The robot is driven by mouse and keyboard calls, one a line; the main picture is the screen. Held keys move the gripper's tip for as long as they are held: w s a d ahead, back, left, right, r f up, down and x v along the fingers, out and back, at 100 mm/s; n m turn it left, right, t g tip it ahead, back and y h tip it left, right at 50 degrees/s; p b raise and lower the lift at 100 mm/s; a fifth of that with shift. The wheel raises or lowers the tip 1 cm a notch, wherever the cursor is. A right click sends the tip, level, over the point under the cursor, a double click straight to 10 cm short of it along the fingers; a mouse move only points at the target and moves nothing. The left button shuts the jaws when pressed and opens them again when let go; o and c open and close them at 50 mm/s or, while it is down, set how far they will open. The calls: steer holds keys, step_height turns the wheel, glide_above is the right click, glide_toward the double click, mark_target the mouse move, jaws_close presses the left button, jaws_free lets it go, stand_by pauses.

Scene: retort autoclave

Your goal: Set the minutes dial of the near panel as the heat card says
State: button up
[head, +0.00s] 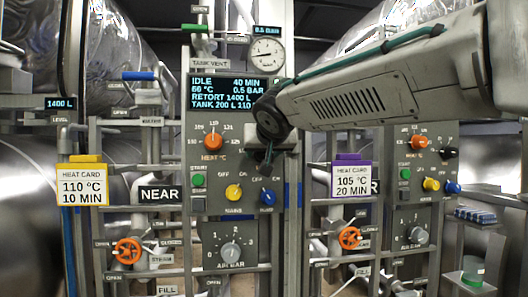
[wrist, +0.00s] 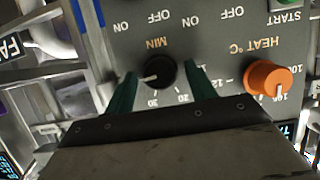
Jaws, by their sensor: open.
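The near panel (head: 220,168) is a grey plate left of centre in the head view, with a NEAR sign (head: 160,194) beside it. The yellow heat card (head: 82,187) at its left reads 110 °C, 10 MIN. The black minutes dial (wrist: 160,73), marked MIN, shows in the wrist view; its white pointer is toward the picture's left, past the 30 mark. My gripper (wrist: 160,70) is open, with one green finger on each side of this dial; contact cannot be told. In the head view my gripper (head: 264,158) hides the dial. The display (head: 228,94) reads IDLE, 40 MIN.
The orange heat dial (wrist: 269,78) sits close beside my gripper. Yellow (head: 233,192) and blue (head: 267,197) switches and a green start button (head: 198,180) are on the same panel. A purple card (head: 351,180) reading 105 °C, 20 MIN hangs by the right panel.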

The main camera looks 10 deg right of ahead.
steer(key=c, duration=1)
steer(key=shift+o, duration=0.2)
